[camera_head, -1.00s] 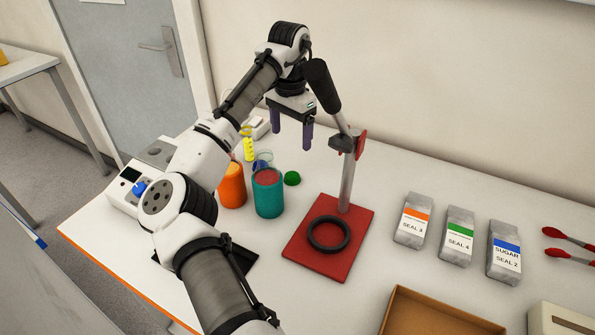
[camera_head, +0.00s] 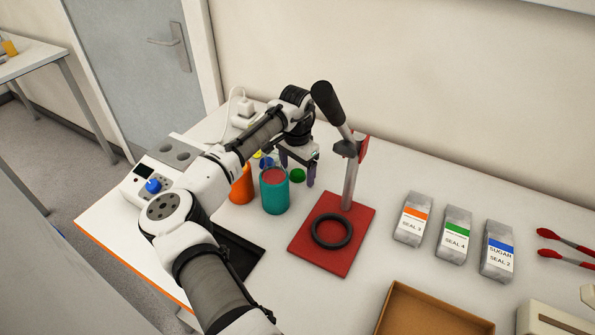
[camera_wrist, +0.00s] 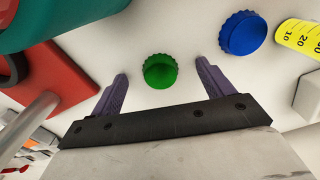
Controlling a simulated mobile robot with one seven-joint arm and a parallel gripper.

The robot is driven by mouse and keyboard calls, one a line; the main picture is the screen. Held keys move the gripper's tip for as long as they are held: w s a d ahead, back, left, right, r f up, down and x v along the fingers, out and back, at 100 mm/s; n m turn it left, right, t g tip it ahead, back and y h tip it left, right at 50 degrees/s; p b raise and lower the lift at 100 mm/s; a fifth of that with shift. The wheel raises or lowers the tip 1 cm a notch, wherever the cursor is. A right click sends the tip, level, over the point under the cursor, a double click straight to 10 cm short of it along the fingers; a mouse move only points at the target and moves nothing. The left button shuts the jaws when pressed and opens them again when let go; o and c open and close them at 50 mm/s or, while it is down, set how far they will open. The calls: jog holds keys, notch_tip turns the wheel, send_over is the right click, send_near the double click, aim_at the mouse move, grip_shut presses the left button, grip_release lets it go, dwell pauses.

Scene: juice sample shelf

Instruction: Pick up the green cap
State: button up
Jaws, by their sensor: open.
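The green cap (camera_head: 298,175) lies on the white table just right of the teal cup. In the wrist view the green cap (camera_wrist: 160,71) is a round ridged cap lying between and a little beyond my two purple fingertips. My gripper (camera_head: 297,172) points down over the cap. It also shows in the wrist view (camera_wrist: 160,68) with its fingers spread wide and nothing between them touching. The exact height above the cap is hard to tell.
A teal cup (camera_head: 274,196) and an orange cup (camera_head: 242,189) stand left of the cap. A blue cap (camera_wrist: 242,33) lies nearby, beside a yellow cylinder (camera_wrist: 300,37). A red-based press (camera_head: 310,257) stands close on the right. Seal packets (camera_head: 455,236) lie further right.

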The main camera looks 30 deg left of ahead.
jog(key=c, duration=1.1)
jog(key=shift+o, duration=0.2)
